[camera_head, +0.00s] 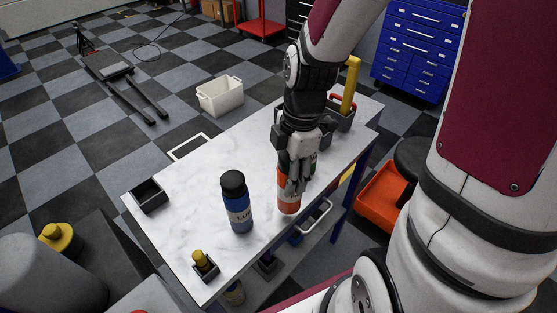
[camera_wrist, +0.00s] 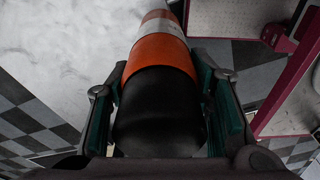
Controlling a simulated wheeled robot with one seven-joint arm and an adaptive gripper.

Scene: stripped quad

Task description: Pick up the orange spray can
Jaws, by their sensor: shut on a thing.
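The orange spray can (camera_head: 288,203) stands upright at the near right edge of the white marbled table (camera_head: 190,205). It has an orange body with a pale band. My gripper (camera_head: 291,178) comes down on it from above and is shut on its upper part, with a finger on either side. In the wrist view the can (camera_wrist: 160,55) shows its black top between the two finger pads of my gripper (camera_wrist: 160,110). The can appears to be still on or very close to the tabletop; I cannot tell which.
A blue bottle with a black cap (camera_head: 237,205) stands just left of the can. A small dark box (camera_head: 149,196) and a small holder with a yellow item (camera_head: 204,265) are on the table's left part. A dark caddy (camera_head: 340,118) sits behind my gripper.

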